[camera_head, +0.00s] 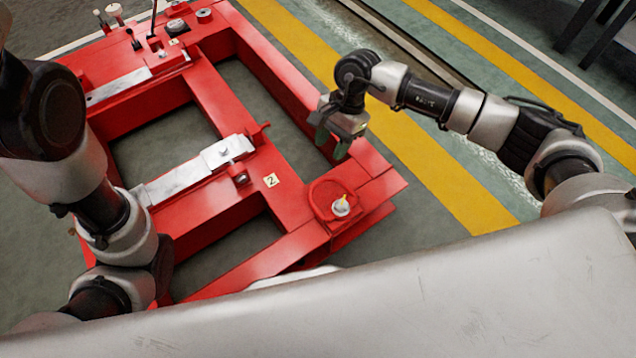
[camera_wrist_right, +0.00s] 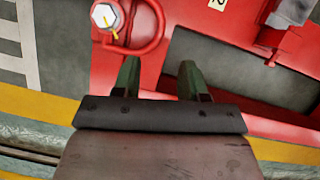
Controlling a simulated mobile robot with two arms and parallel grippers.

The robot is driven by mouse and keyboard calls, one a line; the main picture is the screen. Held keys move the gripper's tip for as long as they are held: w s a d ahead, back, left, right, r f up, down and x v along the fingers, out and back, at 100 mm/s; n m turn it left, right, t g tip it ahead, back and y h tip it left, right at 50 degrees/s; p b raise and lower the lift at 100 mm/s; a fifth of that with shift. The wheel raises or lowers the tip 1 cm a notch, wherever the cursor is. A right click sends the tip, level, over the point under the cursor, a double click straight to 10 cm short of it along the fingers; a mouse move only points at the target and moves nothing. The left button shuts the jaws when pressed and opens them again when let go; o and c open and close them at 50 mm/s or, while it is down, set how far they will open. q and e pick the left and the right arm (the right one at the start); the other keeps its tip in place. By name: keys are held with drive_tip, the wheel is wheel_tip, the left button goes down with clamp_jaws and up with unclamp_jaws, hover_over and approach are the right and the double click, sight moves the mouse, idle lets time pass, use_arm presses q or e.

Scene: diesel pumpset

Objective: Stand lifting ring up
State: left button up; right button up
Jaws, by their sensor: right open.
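The red lifting ring (camera_head: 313,203) lies flat on the near right corner of the red frame (camera_head: 200,110), around a light round bolt head (camera_head: 341,207) with a yellow mark. In the right wrist view the ring (camera_wrist_right: 160,28) shows as a red loop beside the bolt head (camera_wrist_right: 104,16), at the upper left. My right gripper (camera_head: 331,143) is open and empty, beyond the ring and apart from it. Its two green fingers (camera_wrist_right: 158,80) show in the right wrist view, below and right of the ring. My left arm is at the left; its gripper is not visible.
A metal strip (camera_head: 185,180) lies on the middle crossbeam, near a label marked 2 (camera_head: 270,180). The red frame has open gaps showing the floor. Yellow floor stripes (camera_head: 420,160) run past it on the right. Small fittings (camera_head: 153,40) stand at the far end.

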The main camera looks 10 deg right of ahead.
sight(316, 183)
drive_tip(key=b+x, duration=0.6)
drive_tip(key=x, duration=0.4)
drive_tip(key=shift+s+a+f, duration=0.1)
drive_tip(key=shift+a+f, duration=0.05)
drive_tip(key=shift+f, duration=0.1)
drive_tip(key=shift+r, duration=0.1)
drive_tip(key=shift+c, duration=0.2)
clamp_jaws()
